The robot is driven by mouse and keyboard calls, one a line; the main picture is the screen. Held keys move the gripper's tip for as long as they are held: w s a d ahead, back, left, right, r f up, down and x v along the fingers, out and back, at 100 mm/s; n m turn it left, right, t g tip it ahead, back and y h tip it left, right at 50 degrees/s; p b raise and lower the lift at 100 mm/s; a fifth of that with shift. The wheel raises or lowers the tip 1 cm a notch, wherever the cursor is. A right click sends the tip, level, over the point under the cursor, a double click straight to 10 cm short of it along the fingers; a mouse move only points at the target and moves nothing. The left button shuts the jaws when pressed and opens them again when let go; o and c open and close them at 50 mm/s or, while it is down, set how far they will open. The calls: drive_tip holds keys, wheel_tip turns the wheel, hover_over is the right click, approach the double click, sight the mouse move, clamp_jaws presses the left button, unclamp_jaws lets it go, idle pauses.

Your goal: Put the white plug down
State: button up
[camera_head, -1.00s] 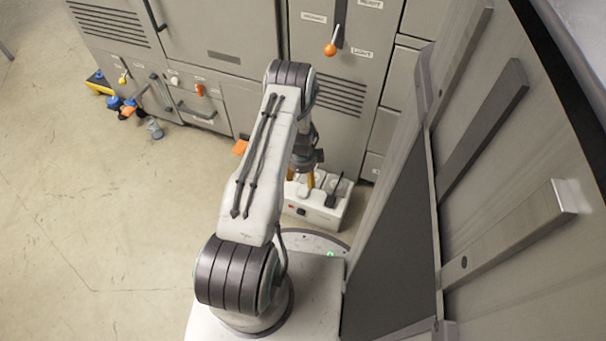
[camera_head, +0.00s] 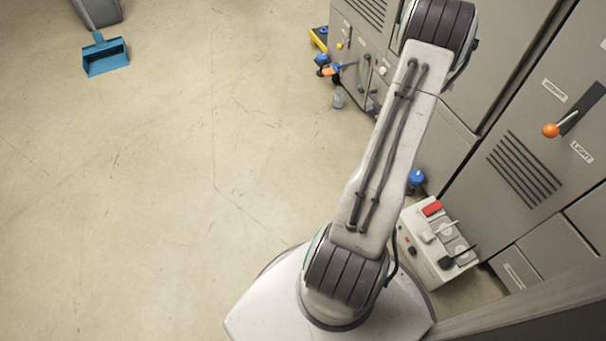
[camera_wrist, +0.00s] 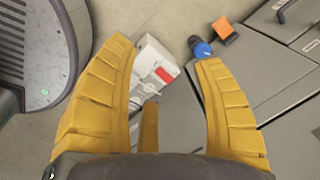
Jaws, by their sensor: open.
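A white power box (camera_head: 418,247) stands on the floor against the grey cabinets. On its top lies what looks like the white plug (camera_head: 440,232), beside a black plug (camera_head: 458,257) and a red part (camera_head: 432,208). In the wrist view the white box (camera_wrist: 150,58) shows between and beyond my fingers, with its red part on top. A pale shape there may be the white plug, but it is partly hidden. My gripper (camera_wrist: 164,57) has its yellow fingers spread wide, with nothing between them, above and apart from the box. In the head view my gripper is hidden.
A blue-topped item (camera_head: 416,178) stands beside the box, near an orange block (camera_wrist: 222,28). Cabinets with an orange-knobbed lever (camera_head: 551,130) close off the right. A clear bottle (camera_head: 338,98) stands by the cabinets. A blue dustpan (camera_head: 105,55) lies far left; the floor between is clear.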

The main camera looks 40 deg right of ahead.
drive_tip(key=w+a+r+n+t, duration=0.1)
drive_tip(key=w+a+r+n, duration=0.4)
drive_tip(key=a+r+n, duration=0.45)
drive_tip(key=w+a+r+n, duration=0.4)
drive_tip(key=a+r, duration=0.3)
drive_tip(key=a, duration=0.5)
drive_tip(key=s+a+r+n, duration=0.2)
drive_tip(key=s+a+n, duration=0.1)
drive_tip(key=a, duration=0.3)
drive_tip(key=s+a+r+n, duration=0.2)
drive_tip(key=s+a+n, duration=0.2)
drive_tip(key=a+n, duration=0.2)
drive_tip(key=s+a+r+n+y, duration=0.1)
drive_tip(key=s+a+r+n, duration=0.1)
drive_tip(key=a, duration=0.4)
drive_tip(key=shift+s+a+n+t, duration=0.35)
drive_tip(key=shift+s+n, duration=0.3)
drive_tip(key=shift+n, duration=0.5)
drive_tip(key=shift+d+r, duration=0.1)
drive_tip(key=shift+r, duration=0.1)
